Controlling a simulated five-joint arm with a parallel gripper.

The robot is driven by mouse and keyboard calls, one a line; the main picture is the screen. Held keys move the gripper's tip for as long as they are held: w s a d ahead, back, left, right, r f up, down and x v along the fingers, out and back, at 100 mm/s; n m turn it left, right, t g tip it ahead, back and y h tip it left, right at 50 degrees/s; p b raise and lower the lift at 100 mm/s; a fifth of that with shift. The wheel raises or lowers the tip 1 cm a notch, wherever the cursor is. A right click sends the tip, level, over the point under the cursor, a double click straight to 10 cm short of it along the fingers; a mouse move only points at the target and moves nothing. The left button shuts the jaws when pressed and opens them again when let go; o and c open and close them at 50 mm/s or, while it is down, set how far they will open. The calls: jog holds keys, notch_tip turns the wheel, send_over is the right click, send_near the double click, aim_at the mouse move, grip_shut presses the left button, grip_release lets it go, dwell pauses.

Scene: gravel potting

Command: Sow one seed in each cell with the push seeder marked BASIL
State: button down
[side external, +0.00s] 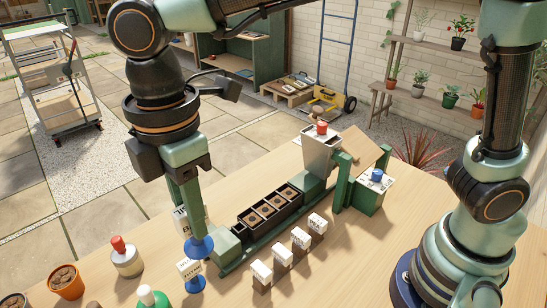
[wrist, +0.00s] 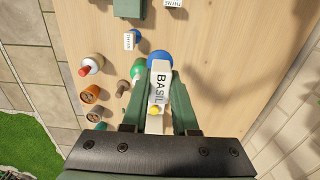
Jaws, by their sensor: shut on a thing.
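My gripper (side external: 192,222) points down at the left of the bench and is shut on the push seeder marked BASIL. In the wrist view the seeder's white label reading BASIL (wrist: 160,88) is between the green fingers (wrist: 157,105), with a yellow part near me and a blue part at the far end. In the side view the blue part (side external: 198,247) shows below the fingers; whether it touches the bench is unclear. The dark cell tray (side external: 243,222) with several brown-filled cells lies to the right. A second seeder (side external: 190,268), its label reading THYME (wrist: 128,41), stands close by.
Several white label blocks (side external: 280,254) stand in a row before the tray. A hopper with a red knob (side external: 321,128) and a green box with a blue button (side external: 377,175) stand behind. A red-capped bottle (side external: 126,258) and terracotta pots (side external: 65,282) are at the left.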

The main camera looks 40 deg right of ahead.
jog(key=shift+r, duration=0.1)
jog(key=c, duration=1.4)
grip_release()
grip_shut()
jog(key=shift+w+d+f+m, duration=1.2)
jog(key=shift+d+f, duration=0.8)
jog(key=shift+d, duration=2.55)
jog(key=shift+w+d+f+m, duration=0.8)
jog(key=shift+w+d+f, duration=0.95)
jog(key=shift+d, duration=2.85)
jog(key=shift+w+d+f+m, duration=1.05)
jog(key=shift+d+f, duration=1.2)
jog(key=shift+d, duration=2.3)
jog(key=shift+f, duration=0.65)
